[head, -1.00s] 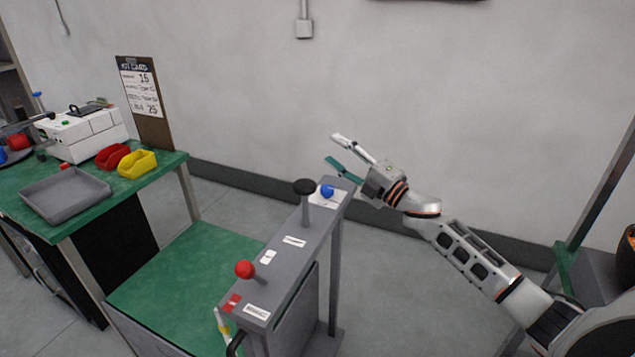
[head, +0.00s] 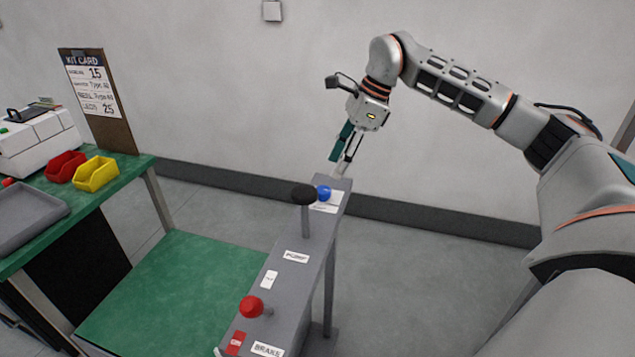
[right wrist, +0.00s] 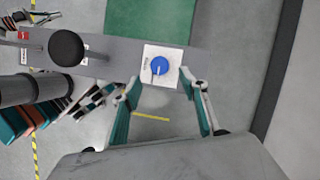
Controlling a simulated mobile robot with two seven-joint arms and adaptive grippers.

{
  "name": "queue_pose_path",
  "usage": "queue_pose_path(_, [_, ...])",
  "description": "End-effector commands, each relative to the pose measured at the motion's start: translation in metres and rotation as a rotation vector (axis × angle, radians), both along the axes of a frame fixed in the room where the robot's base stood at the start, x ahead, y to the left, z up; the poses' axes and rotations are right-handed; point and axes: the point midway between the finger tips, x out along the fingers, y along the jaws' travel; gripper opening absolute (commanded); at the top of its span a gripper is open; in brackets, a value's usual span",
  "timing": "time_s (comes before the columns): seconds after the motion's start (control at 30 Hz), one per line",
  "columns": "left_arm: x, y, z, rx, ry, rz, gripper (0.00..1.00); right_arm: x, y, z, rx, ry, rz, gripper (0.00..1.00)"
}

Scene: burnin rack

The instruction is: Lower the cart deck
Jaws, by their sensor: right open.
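The cart's green deck (head: 165,290) sits low, left of a grey control panel (head: 300,262). On the panel are a blue knob (head: 323,193) on a white plate at the far end, a black-knobbed pump lever (head: 304,196) standing upright, and a red ball-ended brake lever (head: 252,306). My right gripper (head: 352,165) points down, open and empty, just above the panel's far end near the blue knob. In the right wrist view the blue knob (right wrist: 159,66) lies just ahead of and between the open fingers (right wrist: 165,105), apart from them. My left gripper is not in view.
A green table (head: 135,170) at the left carries a grey tray (head: 30,215), red (head: 65,167) and yellow (head: 96,174) bins, a white machine (head: 40,140) and a kit card board (head: 95,95). A wall stands behind the cart. Floor between the cart and wall is clear.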

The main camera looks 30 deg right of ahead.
Motion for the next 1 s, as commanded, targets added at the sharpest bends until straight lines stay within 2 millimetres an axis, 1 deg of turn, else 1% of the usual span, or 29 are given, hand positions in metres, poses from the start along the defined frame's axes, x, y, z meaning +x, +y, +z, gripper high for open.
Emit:
queue_pose_path(0.17, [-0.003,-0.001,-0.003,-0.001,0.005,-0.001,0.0,0.002,0.005,-0.017,-0.005,0.006,0.003,0.44])
queue_pose_path(0.4, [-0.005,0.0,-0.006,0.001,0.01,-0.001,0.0,0.009,0.018,-0.051,-0.002,0.004,0.002,0.44])
queue_pose_path(0.5, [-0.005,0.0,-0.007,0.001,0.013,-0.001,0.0,0.011,0.022,-0.061,-0.003,0.004,0.001,0.44])
queue_pose_path(0.7, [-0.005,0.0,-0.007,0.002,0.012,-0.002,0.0,0.014,0.025,-0.071,-0.002,0.002,0.0,0.44])
queue_pose_path(0.93, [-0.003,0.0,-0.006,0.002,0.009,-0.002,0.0,0.014,0.026,-0.071,-0.001,0.002,0.0,0.44])
queue_pose_path(0.97, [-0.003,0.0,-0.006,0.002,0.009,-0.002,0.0,0.014,0.026,-0.071,-0.001,0.002,0.0,0.38])
queue_pose_path(1.0, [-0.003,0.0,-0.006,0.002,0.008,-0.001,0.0,0.014,0.026,-0.071,-0.001,0.002,0.0,0.28])
